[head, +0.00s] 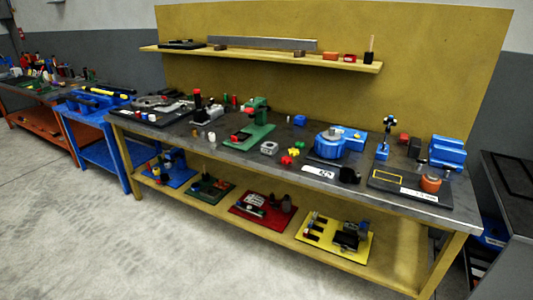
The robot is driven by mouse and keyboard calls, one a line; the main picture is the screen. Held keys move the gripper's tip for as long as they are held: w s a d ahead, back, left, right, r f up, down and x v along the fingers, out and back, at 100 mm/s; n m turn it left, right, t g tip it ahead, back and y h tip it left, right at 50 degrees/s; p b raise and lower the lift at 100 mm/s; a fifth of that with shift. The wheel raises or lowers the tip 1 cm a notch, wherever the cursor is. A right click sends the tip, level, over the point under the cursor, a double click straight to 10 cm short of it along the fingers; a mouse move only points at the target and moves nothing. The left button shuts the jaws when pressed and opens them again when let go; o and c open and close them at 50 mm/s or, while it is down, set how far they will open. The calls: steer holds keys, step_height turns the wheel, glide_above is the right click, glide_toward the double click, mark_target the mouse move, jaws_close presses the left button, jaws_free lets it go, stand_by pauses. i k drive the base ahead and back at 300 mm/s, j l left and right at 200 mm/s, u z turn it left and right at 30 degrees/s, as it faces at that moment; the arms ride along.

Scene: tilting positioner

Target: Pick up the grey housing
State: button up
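The grey housing appears to be the small light-grey block (269,148) with a round opening on top. It sits on the dark top of the yellow workbench (225,154), near its front edge and about mid-length. It stands between the green machine on the left and the blue round positioner on the right. It looks upright and nothing covers it. My gripper is not in the picture, so its state does not show.
A green press (254,117) stands left of the housing. Small yellow and red parts (287,159) lie close on its right, then a blue positioner (332,141). A shelf (345,63) hangs behind. Open floor (130,240) lies in front.

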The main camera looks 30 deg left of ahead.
mark_target(269, 149)
steer(key=u, duration=1.65)
